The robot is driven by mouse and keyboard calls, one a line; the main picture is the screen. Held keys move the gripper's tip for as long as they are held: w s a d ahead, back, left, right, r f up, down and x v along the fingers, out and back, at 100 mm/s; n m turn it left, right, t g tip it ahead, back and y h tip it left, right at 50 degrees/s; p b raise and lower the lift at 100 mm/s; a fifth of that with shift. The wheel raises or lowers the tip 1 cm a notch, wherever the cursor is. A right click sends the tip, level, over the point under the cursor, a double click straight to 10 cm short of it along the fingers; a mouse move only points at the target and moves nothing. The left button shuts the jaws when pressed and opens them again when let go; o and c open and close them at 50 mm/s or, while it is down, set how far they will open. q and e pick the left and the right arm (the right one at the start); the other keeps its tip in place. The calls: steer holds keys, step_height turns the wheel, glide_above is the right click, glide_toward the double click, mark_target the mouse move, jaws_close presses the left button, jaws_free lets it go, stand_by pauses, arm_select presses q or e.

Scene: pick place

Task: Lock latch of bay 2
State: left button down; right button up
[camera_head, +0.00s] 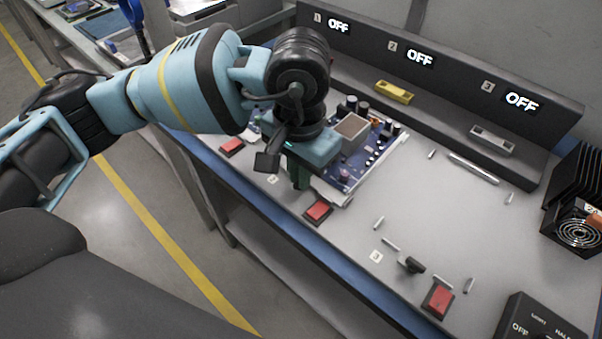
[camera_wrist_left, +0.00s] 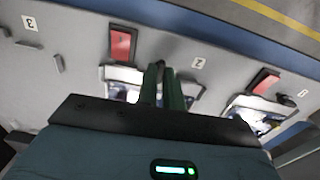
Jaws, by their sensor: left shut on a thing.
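My left gripper (camera_head: 299,182) reaches down at the front edge of bay 2, where a blue circuit board (camera_head: 345,178) lies. In the left wrist view its two green fingers (camera_wrist_left: 165,88) are closed on a small dark piece, apparently the bay 2 latch, which the fingers mostly hide. I cannot tell how the latch is turned. The bay 2 display (camera_head: 419,56) reads OFF. The number 2 label (camera_head: 272,180) and a red button (camera_head: 318,210) are beside the gripper. My right gripper is not in view.
Bay 3 is empty, with a black latch knob (camera_head: 411,265) and a red button (camera_head: 437,298). Displays 1 (camera_head: 340,26) and 3 (camera_head: 521,101) read OFF. A black fan unit (camera_head: 577,228) and a dark box (camera_head: 540,322) stand at right.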

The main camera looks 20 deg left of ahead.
arm_select(q)
steer(key=shift+r+m, duration=0.1)
steer(key=shift+m, duration=0.2)
steer(key=c, duration=1.5)
jaws_free()
steer(key=shift+c, duration=0.2)
steer(key=shift+r, duration=3.9)
